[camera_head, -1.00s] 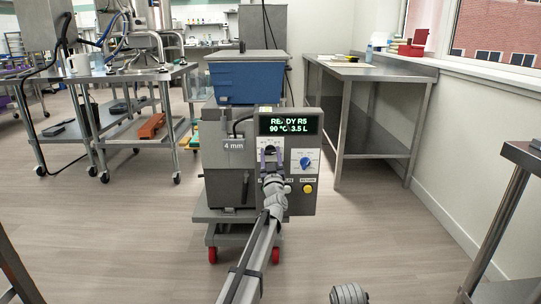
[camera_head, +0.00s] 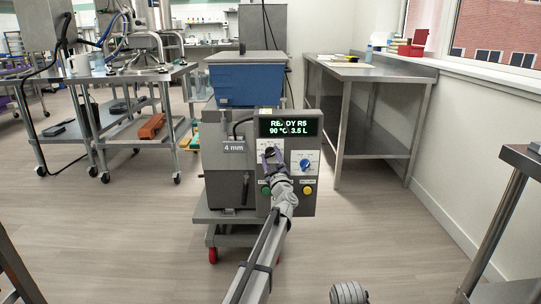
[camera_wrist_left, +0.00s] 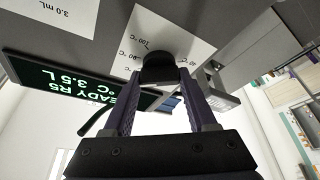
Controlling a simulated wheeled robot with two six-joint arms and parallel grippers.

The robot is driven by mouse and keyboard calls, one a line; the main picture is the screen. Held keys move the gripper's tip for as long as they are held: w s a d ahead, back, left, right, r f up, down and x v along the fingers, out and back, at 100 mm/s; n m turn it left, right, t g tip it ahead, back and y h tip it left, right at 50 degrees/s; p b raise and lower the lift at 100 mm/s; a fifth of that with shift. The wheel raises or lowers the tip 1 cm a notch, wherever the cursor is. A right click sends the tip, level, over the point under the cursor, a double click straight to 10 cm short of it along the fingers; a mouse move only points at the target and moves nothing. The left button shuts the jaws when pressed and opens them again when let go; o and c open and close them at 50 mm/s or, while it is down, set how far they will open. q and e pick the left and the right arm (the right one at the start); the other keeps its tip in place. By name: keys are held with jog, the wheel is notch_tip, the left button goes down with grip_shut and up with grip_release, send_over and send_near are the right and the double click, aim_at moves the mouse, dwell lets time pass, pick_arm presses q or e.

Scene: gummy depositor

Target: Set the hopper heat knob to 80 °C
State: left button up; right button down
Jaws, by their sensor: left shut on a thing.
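The depositor's control panel (camera_head: 294,204) faces me, and its green-lettered display (camera_head: 289,127) reads READY R5, 90 °C, 3.5 L. The display also shows upside down in the left wrist view (camera_wrist_left: 65,85). The black heat knob (camera_wrist_left: 160,68) sits on a white label with printed °C marks. My left gripper (camera_head: 269,154) is at the panel's left dial, shut on this knob, with one finger on each side of it in the left wrist view (camera_wrist_left: 160,88).
A blue dial (camera_head: 305,165) is just right of my gripper, with a yellow button (camera_head: 307,190) below it. A green button (camera_head: 266,190) lies left of my wrist. A blue hopper (camera_head: 246,84) tops the machine. A steel table (camera_head: 368,72) stands behind right.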

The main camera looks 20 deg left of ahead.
pick_arm(q)
jog(key=shift+n+g+y+p, duration=0.5)
jog(key=shift+n+g+p, duration=0.1)
jog(key=shift+n, duration=1.4)
jog(key=o, duration=1.4)
jog(key=shift+c, duration=0.2)
jog(key=b+v, duration=0.2)
jog(key=v, duration=0.5)
jog(key=shift+s+d, duration=0.25)
jog(key=shift+s, duration=0.05)
